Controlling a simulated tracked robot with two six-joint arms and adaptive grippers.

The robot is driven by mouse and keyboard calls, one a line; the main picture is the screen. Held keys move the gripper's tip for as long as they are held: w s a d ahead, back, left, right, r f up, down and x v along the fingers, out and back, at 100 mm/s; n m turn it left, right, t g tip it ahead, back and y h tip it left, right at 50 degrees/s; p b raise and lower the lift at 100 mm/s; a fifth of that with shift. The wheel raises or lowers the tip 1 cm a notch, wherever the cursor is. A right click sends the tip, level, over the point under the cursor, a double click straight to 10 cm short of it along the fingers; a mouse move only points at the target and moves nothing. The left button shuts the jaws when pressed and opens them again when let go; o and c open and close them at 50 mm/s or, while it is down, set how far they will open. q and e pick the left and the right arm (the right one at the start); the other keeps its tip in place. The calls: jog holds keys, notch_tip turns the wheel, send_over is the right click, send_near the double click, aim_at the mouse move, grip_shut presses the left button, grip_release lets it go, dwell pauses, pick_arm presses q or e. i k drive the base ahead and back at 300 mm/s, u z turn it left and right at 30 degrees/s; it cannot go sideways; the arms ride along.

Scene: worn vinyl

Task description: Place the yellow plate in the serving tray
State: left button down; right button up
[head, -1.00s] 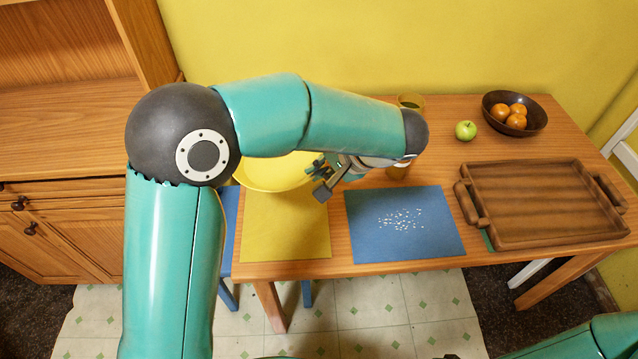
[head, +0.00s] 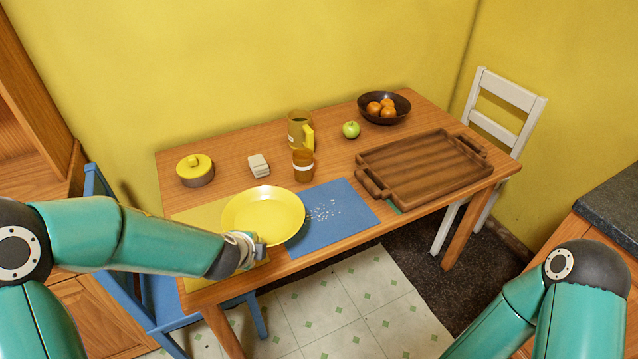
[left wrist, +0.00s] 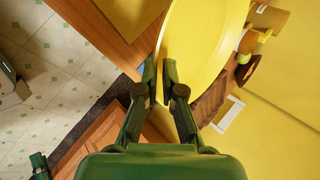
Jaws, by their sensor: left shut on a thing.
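The yellow plate (head: 262,214) is in the head view, over the yellow mat and the left edge of the blue mat. My left gripper (head: 252,246) is shut on the plate's near rim. In the left wrist view the fingers (left wrist: 159,76) pinch the edge of the plate (left wrist: 207,45). I cannot tell how far the plate is above the table. The brown wooden serving tray (head: 428,168) lies on the right part of the table, empty, with a handle at each end. My right arm shows at the lower right, but its gripper is out of view.
A blue mat (head: 345,220) with scattered white bits lies between plate and tray. A yellow mug (head: 294,130), an amber glass (head: 303,168), a lidded pot (head: 195,170), a small pale block (head: 259,166), a green apple (head: 351,130) and a fruit bowl (head: 398,112) stand behind.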

aim_at(408, 170)
jog(key=z, duration=0.3)
jog(key=i, duration=0.6)
jog(key=z, duration=0.95)
jog(key=i, duration=1.05)
jog(key=u, duration=0.05)
